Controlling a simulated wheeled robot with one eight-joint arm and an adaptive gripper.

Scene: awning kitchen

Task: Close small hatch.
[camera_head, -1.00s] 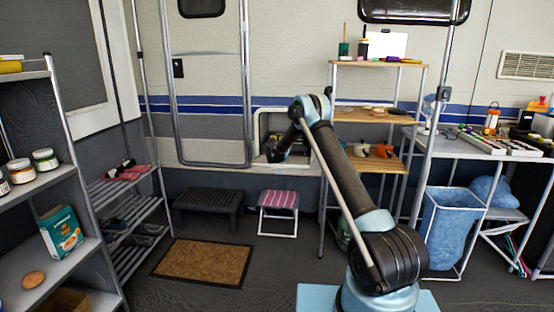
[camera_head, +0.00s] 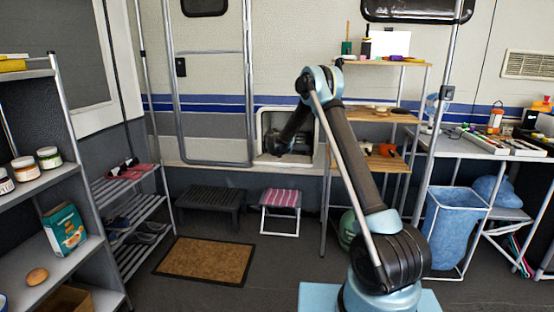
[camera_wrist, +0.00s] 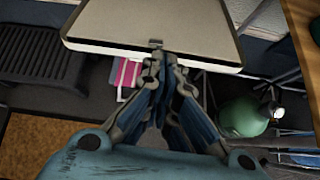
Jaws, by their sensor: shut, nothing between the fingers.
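The small hatch is a square, pale-framed opening (camera_head: 264,122) low in the caravan wall, and it stands open. In the wrist view a pale panel with a light rim and a small latch at its near edge, seemingly the hatch door (camera_wrist: 120,25), fills the top middle. My gripper (camera_wrist: 164,62) is shut and empty, with its fingertips at the latch edge of this panel. Whether they touch it I cannot tell. In the head view my dark wrist and gripper (camera_head: 284,146) are in front of the opening and hide part of it.
A pink-striped stool (camera_head: 281,199) and a dark step (camera_head: 211,203) stand below the hatch. A wooden shelf rack (camera_head: 376,115) is close on the right, with a green bottle (camera_wrist: 240,116) low beside it. A brown mat (camera_head: 205,261) lies on the floor.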

